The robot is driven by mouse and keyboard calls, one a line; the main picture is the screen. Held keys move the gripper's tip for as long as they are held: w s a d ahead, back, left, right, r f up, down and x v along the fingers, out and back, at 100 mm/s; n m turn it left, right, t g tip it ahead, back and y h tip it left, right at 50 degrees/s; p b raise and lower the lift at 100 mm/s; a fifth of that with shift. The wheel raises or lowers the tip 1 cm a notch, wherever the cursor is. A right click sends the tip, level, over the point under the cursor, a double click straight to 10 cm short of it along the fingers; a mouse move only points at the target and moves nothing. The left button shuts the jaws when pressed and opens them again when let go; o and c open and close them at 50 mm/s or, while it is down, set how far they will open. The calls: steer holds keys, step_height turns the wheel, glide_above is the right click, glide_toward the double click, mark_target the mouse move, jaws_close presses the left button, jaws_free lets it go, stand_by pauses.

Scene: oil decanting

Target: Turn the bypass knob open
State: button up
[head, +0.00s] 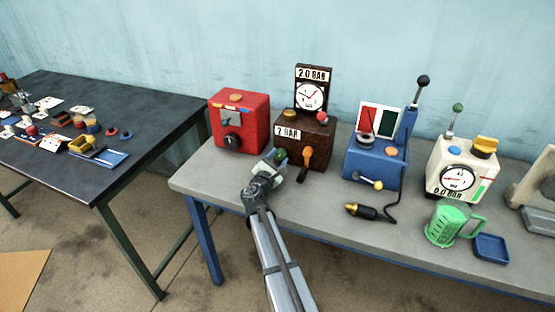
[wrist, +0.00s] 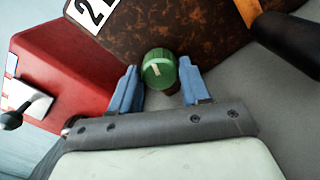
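A round green knob (wrist: 159,69) with a short pale mark on its face sits low on the front of the brown box (wrist: 185,30). No label names it as the bypass knob. It also shows small in the head view (head: 281,153), partly hidden by my gripper. My gripper (wrist: 160,88) is open, with one blue finger on each side of the knob. In the head view my gripper (head: 275,160) is at the lower left of the brown box (head: 318,140).
An orange lever (head: 305,167) hangs on the box front, right of the knob. A red box (head: 240,122) stands close on the left. A blue device (head: 375,165) with a black-tipped cable stands to the right. The grey bench front is clear near my arm.

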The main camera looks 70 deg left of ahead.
steer(key=o, duration=0.4)
steer(key=v, duration=1.3)
steer(key=shift+s+d, duration=0.25)
steer(key=shift+s, duration=0.05)
